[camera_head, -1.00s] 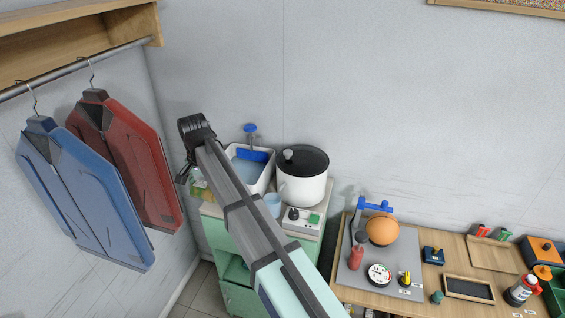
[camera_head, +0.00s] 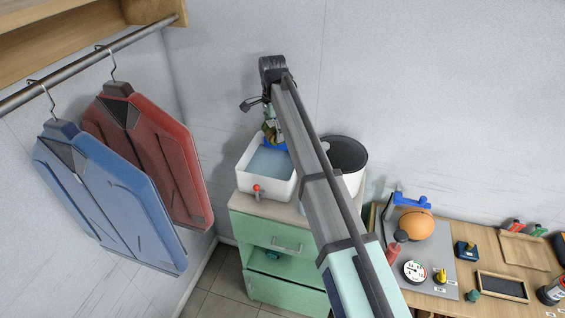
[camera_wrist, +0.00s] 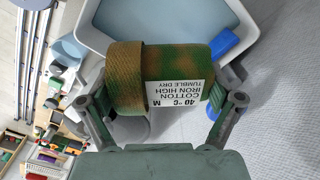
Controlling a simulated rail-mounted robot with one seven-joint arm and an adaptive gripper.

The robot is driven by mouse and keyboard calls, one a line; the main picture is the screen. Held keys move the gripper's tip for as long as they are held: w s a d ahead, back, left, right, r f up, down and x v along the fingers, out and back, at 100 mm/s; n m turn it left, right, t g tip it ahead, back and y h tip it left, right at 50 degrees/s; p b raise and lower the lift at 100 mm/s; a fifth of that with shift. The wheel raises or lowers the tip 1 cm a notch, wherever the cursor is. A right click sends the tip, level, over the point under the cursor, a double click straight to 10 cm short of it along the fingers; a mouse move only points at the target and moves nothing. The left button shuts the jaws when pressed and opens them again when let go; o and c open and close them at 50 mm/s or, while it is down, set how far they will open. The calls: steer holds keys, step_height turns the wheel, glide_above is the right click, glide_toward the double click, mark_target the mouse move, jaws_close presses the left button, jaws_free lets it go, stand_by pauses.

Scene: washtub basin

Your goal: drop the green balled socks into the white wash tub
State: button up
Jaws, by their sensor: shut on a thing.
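The green balled socks (camera_wrist: 132,75) are a green and brown camouflage roll with a white care label. They sit between the two fingers of my gripper (camera_wrist: 160,104), which is shut on them. In the head view the socks (camera_head: 269,133) hang from my gripper (camera_head: 264,120), in line with the back part of the white wash tub (camera_head: 282,187). The tub stands on a green cabinet, has bluish water in it and a red tap on its front. In the wrist view its pale rim and water show behind the socks, partly hidden by them.
A white pot with a dark lid (camera_head: 346,153) stands right of the tub, partly behind my arm. A blue faucet part (camera_head: 275,146) is at the tub's back. Blue and red jackets (camera_head: 150,145) hang at left. A cluttered workbench (camera_head: 440,293) is at right.

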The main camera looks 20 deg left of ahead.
step_height(320, 180, down, 6)
steer(key=shift+r+b, duration=0.25)
steer(key=shift+b, duration=0.95)
steer(key=o, duration=0.8)
steer(key=shift+r, duration=0.15)
step_height(320, 180, up, 12)
steer(key=shift+f, duration=0.1)
